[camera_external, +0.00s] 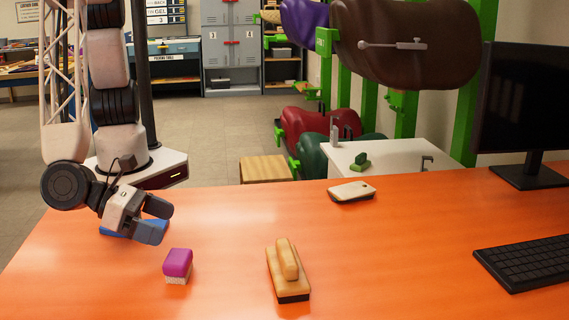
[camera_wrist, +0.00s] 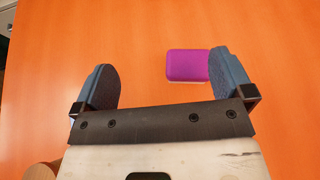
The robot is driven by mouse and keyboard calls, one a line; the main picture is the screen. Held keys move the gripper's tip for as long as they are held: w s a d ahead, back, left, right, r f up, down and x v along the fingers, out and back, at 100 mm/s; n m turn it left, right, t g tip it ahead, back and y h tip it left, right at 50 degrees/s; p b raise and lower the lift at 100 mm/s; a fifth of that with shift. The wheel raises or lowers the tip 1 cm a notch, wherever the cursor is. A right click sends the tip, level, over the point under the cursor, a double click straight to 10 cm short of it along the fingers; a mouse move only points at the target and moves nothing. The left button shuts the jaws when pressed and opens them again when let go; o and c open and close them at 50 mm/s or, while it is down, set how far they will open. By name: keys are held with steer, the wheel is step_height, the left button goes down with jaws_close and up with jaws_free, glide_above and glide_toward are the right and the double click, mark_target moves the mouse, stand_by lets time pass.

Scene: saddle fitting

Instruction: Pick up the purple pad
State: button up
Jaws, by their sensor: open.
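The purple pad (camera_external: 178,263) is a small block with a purple top and a pale lower part. It sits on the orange table near the front left. In the wrist view the purple pad (camera_wrist: 187,65) lies ahead of my gripper, close to the inner side of the right finger, which hides its right edge. My gripper (camera_external: 156,219) is open and empty, above the table behind and to the left of the pad. In the wrist view its two grey-blue fingers (camera_wrist: 168,85) are spread wide. I cannot tell the exact height above the pad.
A wooden-handled brush (camera_external: 288,268) stands right of the pad. A pale brush-like block (camera_external: 351,191) lies farther back. A keyboard (camera_external: 528,262) and monitor (camera_external: 522,100) occupy the right. The orange table (camera_external: 400,260) is clear between them.

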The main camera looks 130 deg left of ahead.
mark_target(190, 264)
steer(key=d+f+m, duration=0.1)
steer(key=d, duration=0.1)
steer(key=d+f+m+t, duration=0.1)
steer(key=f, duration=0.1)
steer(key=shift+d+f+h, duration=0.2)
steer(key=shift+d+h, duration=0.1)
steer(key=shift+d, duration=0.1)
steer(key=shift+w, duration=0.1)
steer(key=shift+x, duration=1.3)
steer(key=shift+x, duration=2.6)
steer(key=shift+f, duration=0.1)
steer(key=shift+c, duration=0.2)
steer(key=c, duration=1)
